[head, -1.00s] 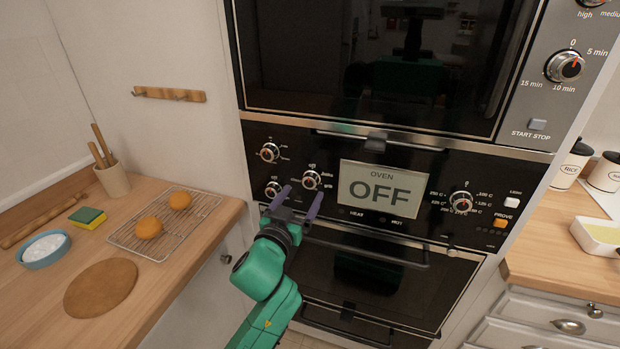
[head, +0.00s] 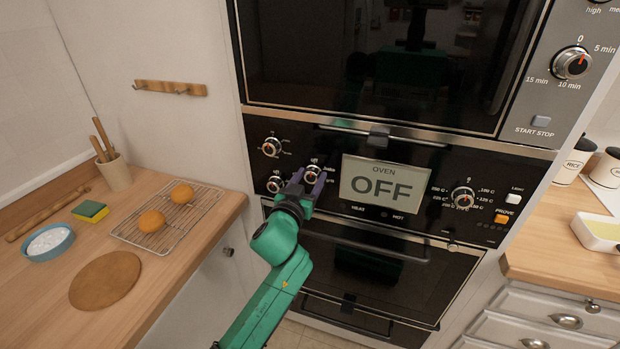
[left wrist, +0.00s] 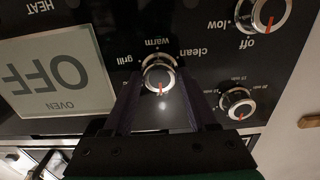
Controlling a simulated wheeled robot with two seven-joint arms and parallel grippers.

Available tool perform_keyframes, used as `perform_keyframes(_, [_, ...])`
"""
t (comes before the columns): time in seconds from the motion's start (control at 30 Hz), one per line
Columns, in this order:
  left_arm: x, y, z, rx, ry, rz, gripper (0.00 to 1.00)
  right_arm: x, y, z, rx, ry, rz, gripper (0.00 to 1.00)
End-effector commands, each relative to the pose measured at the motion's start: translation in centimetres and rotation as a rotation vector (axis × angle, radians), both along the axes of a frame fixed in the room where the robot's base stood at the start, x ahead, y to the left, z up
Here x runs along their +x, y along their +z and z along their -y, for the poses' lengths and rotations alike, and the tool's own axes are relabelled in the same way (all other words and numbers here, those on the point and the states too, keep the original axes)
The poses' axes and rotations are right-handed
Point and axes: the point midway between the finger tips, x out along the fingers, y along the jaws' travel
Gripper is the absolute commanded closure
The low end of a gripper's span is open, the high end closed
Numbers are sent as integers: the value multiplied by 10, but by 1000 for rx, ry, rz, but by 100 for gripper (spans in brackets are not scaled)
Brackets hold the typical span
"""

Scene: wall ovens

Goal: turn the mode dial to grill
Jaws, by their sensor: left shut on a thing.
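The mode dial (head: 312,172) is a small round silver knob on the black oven panel, left of the display. In the left wrist view, which is upside down, the dial (left wrist: 159,77) has the words grill, warm and clean around it. Its red mark points down in that picture, away from warm and not at grill. My left gripper (head: 304,180) is at the dial, its purple fingers on either side of the knob and shut on it. The fingers partly hide the dial in the head view. My right gripper is not in view.
The oven display (head: 383,181) reads OFF. Two other dials sit close by, an upper left one (head: 271,147) and a lower left one (head: 275,184). An oven handle (head: 365,247) runs below. A counter with a rack (head: 196,222) of buns stands at left.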

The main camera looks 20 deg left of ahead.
Motion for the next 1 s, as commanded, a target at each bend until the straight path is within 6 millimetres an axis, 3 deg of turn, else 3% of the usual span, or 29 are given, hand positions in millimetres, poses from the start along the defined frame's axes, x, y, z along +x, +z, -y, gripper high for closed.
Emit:
perform_keyframes(0.37, [0, 0, 1, 156, 0, 10, 98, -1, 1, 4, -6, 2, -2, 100])
perform_keyframes(1.0, [0, -2, 3, 743, -1, 47, 98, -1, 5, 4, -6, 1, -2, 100])
